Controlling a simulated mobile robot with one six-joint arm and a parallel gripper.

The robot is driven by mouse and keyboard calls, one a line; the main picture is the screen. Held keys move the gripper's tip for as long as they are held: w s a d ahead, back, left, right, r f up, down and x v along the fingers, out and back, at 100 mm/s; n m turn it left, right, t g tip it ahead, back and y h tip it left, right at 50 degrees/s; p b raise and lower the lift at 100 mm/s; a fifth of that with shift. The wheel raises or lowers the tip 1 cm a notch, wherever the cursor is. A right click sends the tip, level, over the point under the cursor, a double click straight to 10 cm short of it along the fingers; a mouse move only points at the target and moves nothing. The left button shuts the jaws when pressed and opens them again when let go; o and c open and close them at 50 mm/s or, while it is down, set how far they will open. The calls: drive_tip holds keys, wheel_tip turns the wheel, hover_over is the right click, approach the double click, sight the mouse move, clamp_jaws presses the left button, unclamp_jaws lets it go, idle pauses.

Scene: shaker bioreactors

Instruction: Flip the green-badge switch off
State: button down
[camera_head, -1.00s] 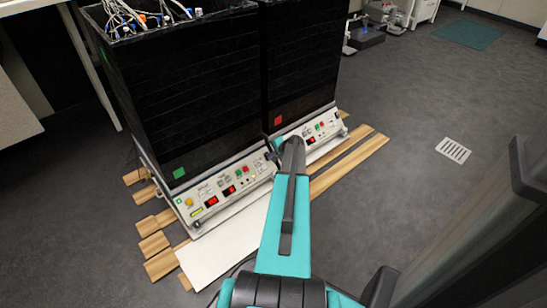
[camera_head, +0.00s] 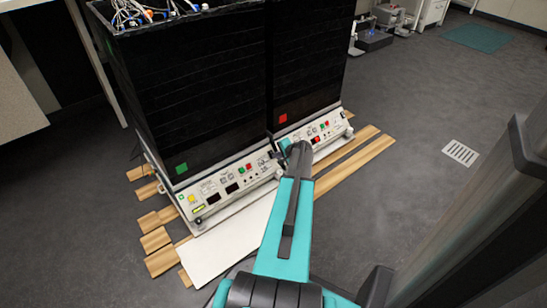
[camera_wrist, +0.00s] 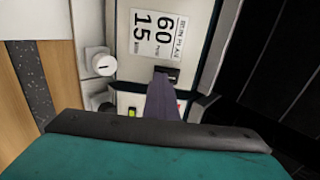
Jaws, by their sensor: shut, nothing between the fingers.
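The green-badge unit is the left black shaker box, with a green square (camera_head: 181,168) low on its front. Its white control panel (camera_head: 222,180) has two dark displays (camera_head: 232,188). My gripper (camera_wrist: 161,76) is shut and empty, and its narrow dark fingers point at the panel in the wrist view. The fingertips are right by a small black switch (camera_wrist: 174,74), partly hidden behind them; I cannot tell if they touch. In the head view my arm's end is by the panel's right end, and the fingertips are hidden.
A white knob (camera_wrist: 103,65) and a "60 / 15" label (camera_wrist: 157,35) are near the fingers. Wooden boards (camera_head: 352,158) lie under the units; open floor is to the right.

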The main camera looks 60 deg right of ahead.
drive_tip(key=shift+w+a+f, duration=0.25)
drive_tip(key=shift+w+a, duration=0.05)
drive_tip(key=shift+w, duration=0.2)
drive_tip(key=shift+f, duration=0.35)
drive_tip(key=shift+s+r+p, duration=0.1)
drive_tip(key=shift+r+p, duration=0.65)
drive_tip(key=shift+r, duration=0.05)
drive_tip(key=shift+s+r, duration=0.1)
drive_tip(key=p+v, duration=0.4)
drive_tip(key=v, duration=1)
drive_tip(key=shift+d, duration=0.2)
